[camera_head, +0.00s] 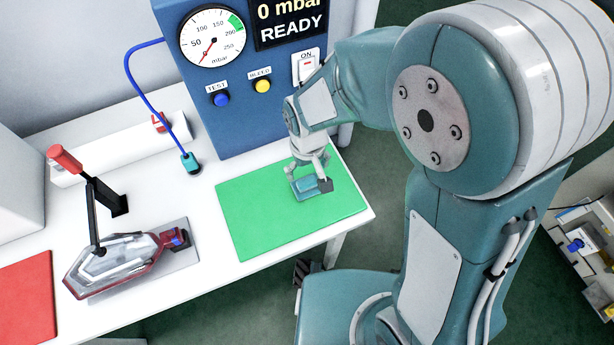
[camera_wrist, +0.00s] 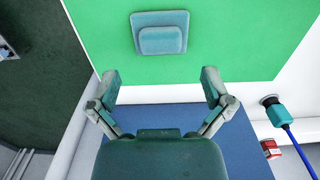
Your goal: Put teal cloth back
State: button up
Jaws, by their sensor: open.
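The teal cloth (camera_wrist: 160,33) lies on the green mat (camera_wrist: 230,40), a small folded square with a thicker raised part at its lower middle. In the head view the cloth (camera_head: 304,193) is partly hidden by my gripper (camera_head: 313,176), which is over the mat's upper right part. In the wrist view my gripper (camera_wrist: 160,86) is open and empty, its two fingers spread wide. The cloth is ahead of the fingertips and not between them. The height of the gripper above the mat is hard to tell.
A blue test panel (camera_head: 240,120) stands behind the green mat. A clamped tail lamp (camera_head: 125,262) sits on a fixture at left, beside a red mat (camera_head: 27,300). A blue hose (camera_head: 133,75) ends in a teal connector (camera_head: 190,163). The bench edge is right of the mat.

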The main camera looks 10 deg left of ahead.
aim_at(308, 182)
notch_tip(308, 182, up, 6)
jog(key=shift+d+r, duration=0.1)
jog(key=shift+r, duration=0.05)
jog(key=s+d+r+m+t, duration=0.2)
jog(key=s+d+r+m, duration=0.1)
jog(key=d+r, duration=0.5)
jog(key=s+d+r+m+t, duration=0.3)
jog(key=s+d+r, duration=0.2)
jog(key=d, duration=0.7)
notch_tip(308, 182, up, 3)
jog(key=shift+s+f+t, duration=0.1)
jog(key=shift+s+t, duration=0.1)
jog(key=shift+t, duration=0.1)
jog(key=shift+d, duration=0.15)
jog(key=shift+c, duration=0.3)
